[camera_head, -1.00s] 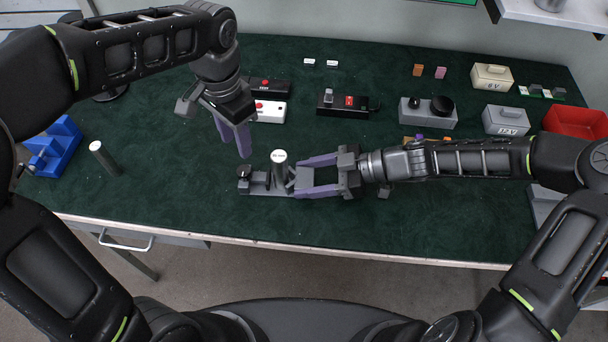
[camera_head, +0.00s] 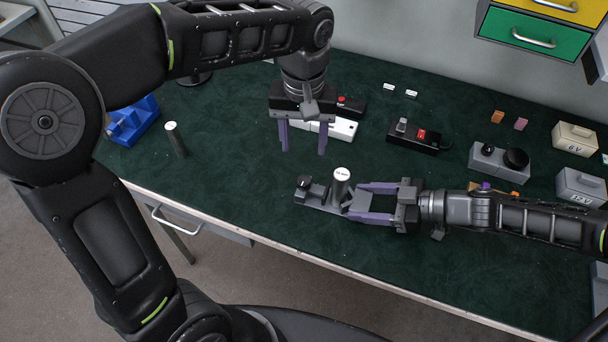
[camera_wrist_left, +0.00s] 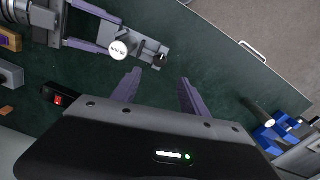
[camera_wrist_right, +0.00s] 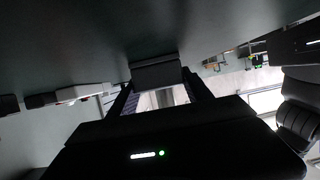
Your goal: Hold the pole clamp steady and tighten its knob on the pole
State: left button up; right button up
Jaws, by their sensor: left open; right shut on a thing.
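The grey pole clamp (camera_head: 319,198) stands around or against the upright grey pole (camera_head: 341,186) with a white top; I cannot tell how closely it fits. Its dark knob (camera_head: 303,183) is at the clamp's left end, and the knob also shows in the left wrist view (camera_wrist_left: 161,59). My right gripper (camera_head: 358,202) is shut on the clamp from the right, its purple fingers reaching up to the pole. In the right wrist view a dark block (camera_wrist_right: 156,74) sits between the fingers. My left gripper (camera_head: 303,152) is open and empty, behind and above the knob, fingers pointing down.
Another short pole (camera_head: 176,140) and a blue holder (camera_head: 134,120) stand to the left. Behind are a white switch box (camera_head: 343,129), a black box with a red switch (camera_head: 412,137) and a grey box with knobs (camera_head: 499,160). The mat in front of the clamp is clear.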

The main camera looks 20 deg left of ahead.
aim_at(304, 180)
pick_arm(q)
jog(key=shift+f, duration=0.1)
notch_tip(304, 180, down, 12)
jog(key=shift+r, duration=0.1)
dwell(0.4)
jog(key=shift+c, duration=0.2)
grip_shut()
dwell(0.4)
